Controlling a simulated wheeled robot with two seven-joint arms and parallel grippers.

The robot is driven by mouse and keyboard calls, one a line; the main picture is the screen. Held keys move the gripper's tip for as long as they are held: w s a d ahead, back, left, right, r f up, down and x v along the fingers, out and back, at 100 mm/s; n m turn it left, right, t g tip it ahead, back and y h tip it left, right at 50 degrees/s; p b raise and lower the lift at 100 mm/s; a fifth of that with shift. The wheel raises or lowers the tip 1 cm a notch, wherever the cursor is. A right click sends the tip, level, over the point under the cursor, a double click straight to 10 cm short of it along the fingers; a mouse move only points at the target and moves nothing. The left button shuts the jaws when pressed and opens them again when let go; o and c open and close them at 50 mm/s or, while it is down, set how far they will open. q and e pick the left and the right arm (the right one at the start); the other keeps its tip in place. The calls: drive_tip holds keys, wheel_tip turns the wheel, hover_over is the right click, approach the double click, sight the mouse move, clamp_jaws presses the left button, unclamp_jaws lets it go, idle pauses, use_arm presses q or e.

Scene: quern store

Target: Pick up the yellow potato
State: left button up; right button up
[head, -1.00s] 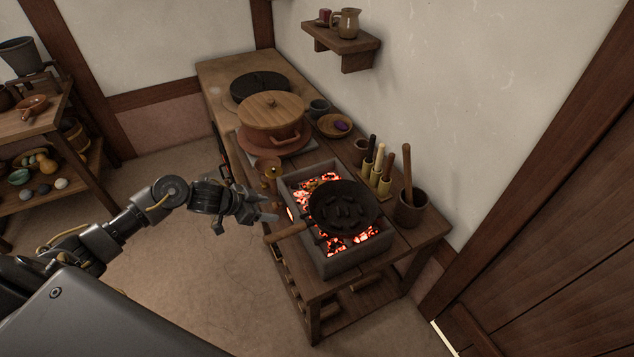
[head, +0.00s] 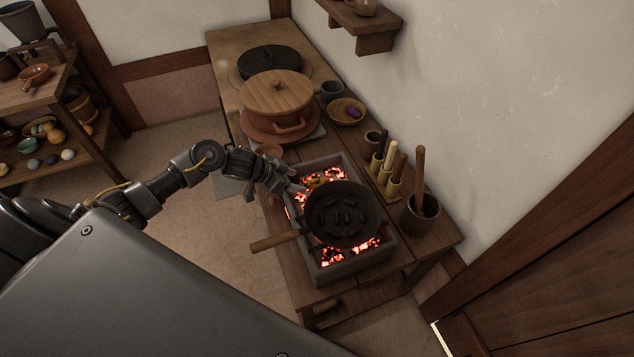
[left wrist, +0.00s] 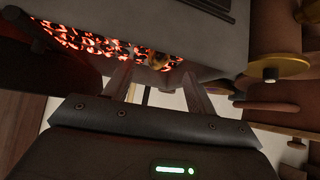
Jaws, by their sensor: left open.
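A small yellowish-brown lump, which looks like the yellow potato (head: 317,183), lies on the glowing coals at the back of the brazier, behind the pan. It also shows in the left wrist view (left wrist: 162,60), small and dim against the embers, beyond the gap between my fingers. My left gripper (head: 291,189) is open and empty at the brazier's left back edge, just left of the lump and apart from it. Its two spread fingers show in the left wrist view (left wrist: 156,76). My right gripper is not in view.
A dark pan (head: 342,215) covers much of the stone brazier (head: 328,277); its handle (head: 274,242) juts left. A lidded pot (head: 276,92) stands behind. Handled tools (head: 388,172) and a mortar (head: 421,212) stand right. The floor left of the bench is clear.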

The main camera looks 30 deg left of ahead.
sight(308, 182)
use_arm(q)
drive_tip(key=shift+w+d+f, duration=0.25)
drive_tip(key=shift+w+f, duration=0.25)
drive_tip(key=shift+w+d+f, duration=0.1)
drive_tip(key=shift+w+f, duration=0.05)
drive_tip(key=x, duration=0.4)
drive_tip(key=shift+w+d, duration=0.25)
drive_tip(key=shift+d, duration=0.05)
drive_tip(key=shift+w+d+f, duration=0.1)
drive_tip(key=shift+w+f, duration=0.05)
drive_tip(key=shift+f, duration=0.1)
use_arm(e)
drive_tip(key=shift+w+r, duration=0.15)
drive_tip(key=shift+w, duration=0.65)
use_arm(q)
drive_tip(key=shift+c, duration=0.4)
drive_tip(key=c, duration=1.1)
